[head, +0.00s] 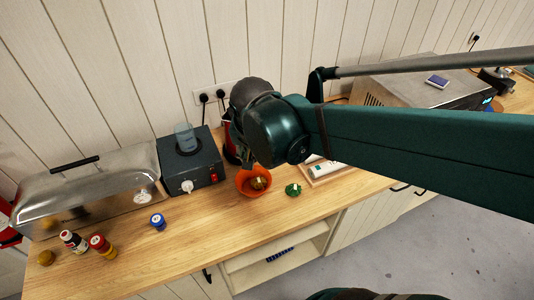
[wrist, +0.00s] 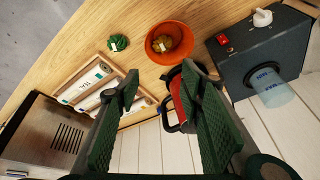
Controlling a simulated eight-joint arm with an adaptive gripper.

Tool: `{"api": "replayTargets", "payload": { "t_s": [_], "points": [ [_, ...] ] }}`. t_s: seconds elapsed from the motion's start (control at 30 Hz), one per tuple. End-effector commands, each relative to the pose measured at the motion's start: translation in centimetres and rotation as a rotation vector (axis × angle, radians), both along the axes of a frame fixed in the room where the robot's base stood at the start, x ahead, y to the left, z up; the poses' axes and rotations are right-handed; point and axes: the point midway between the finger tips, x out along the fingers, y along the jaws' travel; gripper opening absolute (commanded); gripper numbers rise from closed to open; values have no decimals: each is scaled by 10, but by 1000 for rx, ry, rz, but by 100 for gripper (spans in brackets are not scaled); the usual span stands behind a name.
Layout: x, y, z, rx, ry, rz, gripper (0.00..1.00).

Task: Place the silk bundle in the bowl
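An orange bowl (head: 243,189) stands on the wooden counter; it also shows in the wrist view (wrist: 151,48). A golden-brown bundle with a pale tag (head: 258,183) lies inside the bowl. A green bundle with a white tag (head: 293,189) lies on the counter to the right of the bowl in the head view. It shows left of the bowl in the wrist view (wrist: 118,43). My gripper (wrist: 160,75) is open with nothing between its fingers, above and apart from the bowl. In the head view my arm mostly hides the gripper.
A black heater box (head: 190,172) with a beaker stands left of the bowl. A wooden tray of labelled rolls (head: 325,170) is to the right. A blue-topped jar (head: 157,221), bottles (head: 102,246) and a metal steamer (head: 90,190) are farther left. A red-and-black object (wrist: 178,100) stands behind the bowl.

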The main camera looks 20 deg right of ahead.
Motion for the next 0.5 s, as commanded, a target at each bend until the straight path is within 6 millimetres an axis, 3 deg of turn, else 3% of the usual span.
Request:
{"api": "replayTargets", "payload": {
  "t_s": [0.5],
  "points": [
    [-42,-7,30,-46,-117,355,38]
  ]
}}
